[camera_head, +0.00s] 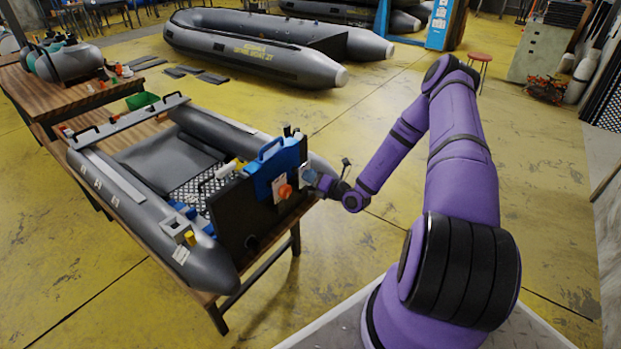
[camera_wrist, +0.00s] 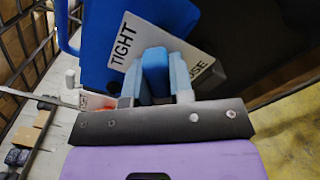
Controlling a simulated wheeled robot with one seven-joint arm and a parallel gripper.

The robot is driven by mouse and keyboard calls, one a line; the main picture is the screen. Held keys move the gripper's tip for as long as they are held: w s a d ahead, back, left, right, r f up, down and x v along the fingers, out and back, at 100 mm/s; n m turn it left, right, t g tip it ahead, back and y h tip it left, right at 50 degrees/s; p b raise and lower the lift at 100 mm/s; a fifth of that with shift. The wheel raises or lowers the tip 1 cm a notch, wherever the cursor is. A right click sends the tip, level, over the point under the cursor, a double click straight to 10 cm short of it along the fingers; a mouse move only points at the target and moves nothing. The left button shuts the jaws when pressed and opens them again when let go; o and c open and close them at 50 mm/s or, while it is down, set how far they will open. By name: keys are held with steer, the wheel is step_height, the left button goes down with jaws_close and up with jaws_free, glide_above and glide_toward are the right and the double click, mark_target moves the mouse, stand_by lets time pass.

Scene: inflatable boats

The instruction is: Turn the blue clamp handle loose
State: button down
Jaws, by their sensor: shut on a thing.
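The blue clamp (camera_head: 277,165) sits over the black transom board of a small grey inflatable boat. A white label plate (camera_wrist: 145,40) on it reads "TIGHT" on the left, and letters ending in "OSE" show at the right. The blue clamp handle (camera_wrist: 155,68) stands out in front of this plate in the wrist view. My gripper (camera_wrist: 157,85) is shut on the handle, with one light blue finger on each side of it. In the head view my gripper (camera_head: 312,180) is at the outer face of the clamp, and its fingertips are too small to make out.
The small boat (camera_head: 110,190) lies on a wooden table (camera_head: 265,270). An orange knob (camera_head: 285,191) is close to my gripper. A second table (camera_head: 70,85) stands at the left. A larger grey boat (camera_head: 260,45) lies behind.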

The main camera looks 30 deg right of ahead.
steer(key=n, duration=0.3)
steer(key=shift+n, duration=0.3)
steer(key=n, duration=0.3)
steer(key=shift+s, duration=0.1)
steer(key=c, duration=0.6)
jaws_free()
steer(key=v, duration=0.8)
